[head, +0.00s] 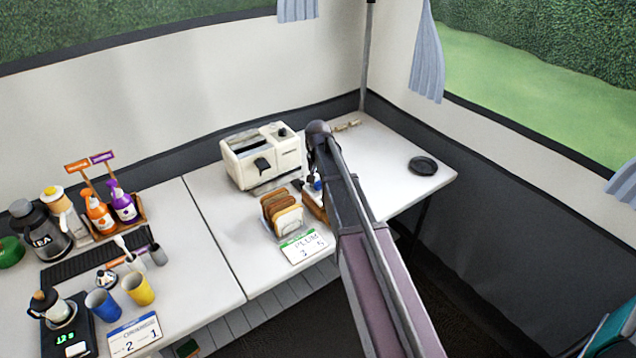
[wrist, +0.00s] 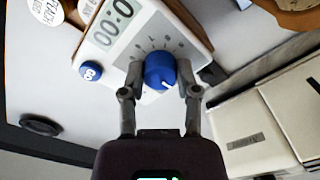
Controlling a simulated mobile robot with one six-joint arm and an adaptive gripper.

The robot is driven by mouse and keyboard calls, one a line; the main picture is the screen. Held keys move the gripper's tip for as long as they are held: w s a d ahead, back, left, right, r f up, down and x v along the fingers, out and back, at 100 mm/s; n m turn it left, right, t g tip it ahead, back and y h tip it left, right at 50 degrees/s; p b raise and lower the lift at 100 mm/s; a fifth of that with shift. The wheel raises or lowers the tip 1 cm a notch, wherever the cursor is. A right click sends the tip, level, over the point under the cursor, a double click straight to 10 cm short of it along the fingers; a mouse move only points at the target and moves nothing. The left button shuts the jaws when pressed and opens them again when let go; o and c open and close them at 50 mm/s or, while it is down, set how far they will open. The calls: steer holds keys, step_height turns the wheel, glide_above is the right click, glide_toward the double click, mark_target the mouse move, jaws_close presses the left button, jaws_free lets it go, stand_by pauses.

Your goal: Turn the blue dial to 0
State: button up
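The blue dial (wrist: 160,70) is on the face of a white device (wrist: 122,38) with a grey digit display (wrist: 112,22) and faint marks around the dial. A short white line shows on the dial's lower right edge. My gripper (wrist: 160,76) has one finger on each side of the dial, close against it and partly closed. A smaller blue button (wrist: 90,71) sits on the same face, left of the dial. In the head view my arm hides most of the device (head: 313,200) and my gripper.
A cream toaster (head: 262,157) stands behind and left of the device. A rack of bread slices (head: 282,212) and a white card (head: 304,246) are beside it. A black round dish (head: 423,166) lies to the right, with clear table around it.

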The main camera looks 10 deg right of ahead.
mark_target(318, 182)
steer(key=o, duration=0.4)
steer(key=shift+m, duration=0.4)
steer(key=m, duration=1.1)
step_height(318, 182, up, 14)
steer(key=p, duration=1.4)
steer(key=s+d+f+n+b, duration=0.1)
steer(key=s+n, duration=1.4)
steer(key=s, duration=0.8)
steer(key=shift+s+d+f+n, duration=0.15)
steer(key=shift+s+d+n, duration=0.1)
steer(key=shift+d+n, duration=0.15)
